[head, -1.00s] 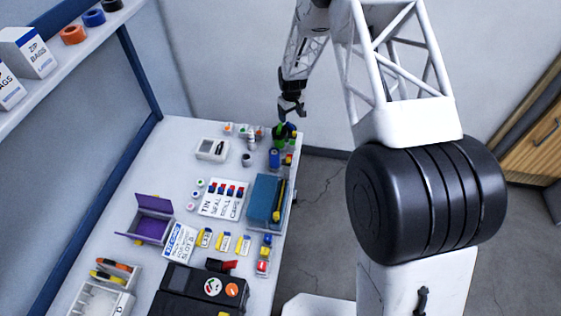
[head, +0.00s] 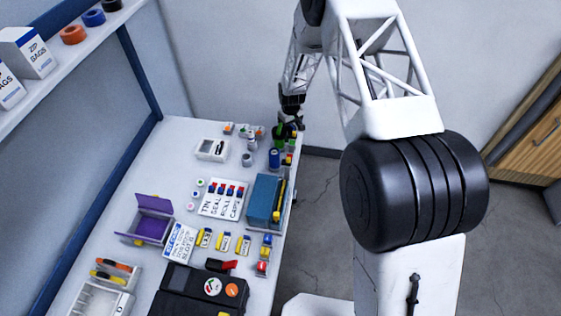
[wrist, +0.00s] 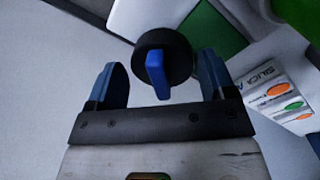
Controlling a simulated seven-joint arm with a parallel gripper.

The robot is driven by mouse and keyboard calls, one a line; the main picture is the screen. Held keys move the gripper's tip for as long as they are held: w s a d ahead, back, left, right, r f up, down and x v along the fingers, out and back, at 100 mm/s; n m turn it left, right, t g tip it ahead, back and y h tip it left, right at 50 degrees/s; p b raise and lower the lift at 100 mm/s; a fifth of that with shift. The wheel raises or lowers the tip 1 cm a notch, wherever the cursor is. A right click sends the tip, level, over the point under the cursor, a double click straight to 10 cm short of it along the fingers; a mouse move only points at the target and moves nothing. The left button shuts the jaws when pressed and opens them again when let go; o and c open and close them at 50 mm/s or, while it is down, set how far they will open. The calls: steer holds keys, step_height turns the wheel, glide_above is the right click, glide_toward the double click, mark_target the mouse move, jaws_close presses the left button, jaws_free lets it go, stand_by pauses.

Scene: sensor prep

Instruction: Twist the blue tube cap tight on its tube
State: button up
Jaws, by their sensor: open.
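In the wrist view, a round black piece with a raised blue bar across it, which looks like the blue tube cap (wrist: 156,72), sits between my fingers and slightly beyond them. My gripper (wrist: 160,82) is open, with one finger on either side of the cap and a gap at each side. The tube under the cap is hidden in this view. In the head view my gripper (head: 291,117) is low over the far right corner of the table, and I cannot make out the cap there.
Near my gripper stand a blue cylinder (head: 274,159), a green item (head: 280,132) and small coloured pieces. A white device (head: 212,149) is to the left. The table's right edge is close.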

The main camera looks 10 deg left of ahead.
steer(key=c, duration=0.7)
steer(key=shift+o, duration=0.2)
steer(key=w+d+r+m, duration=0.2)
steer(key=d+r+m, duration=0.3)
steer(key=d+r, duration=0.6)
steer(key=w+d+r+m, duration=0.3)
steer(key=d+r+m, duration=0.2)
steer(key=d+r, duration=0.6)
steer(key=s+a+f+n, duration=0.2)
steer(key=s+a+n, duration=0.2)
steer(key=s+a, duration=0.4)
steer(key=s+a+f+n, duration=0.2)
steer(key=s+a+n, duration=0.3)
steer(key=s+a, duration=0.3)
steer(key=s+a+f+n+t, duration=0.1)
steer(key=s+a+n, duration=0.3)
steer(key=s+a, duration=0.4)
steer(key=shift+s+a+f, duration=0.2)
steer(key=shift+s+f, duration=0.05)
steer(key=shift+s, duration=0.3)
steer(key=shift+s+a+f, duration=0.15)
steer(key=shift+s+f, duration=0.1)
steer(key=shift+s, duration=0.3)
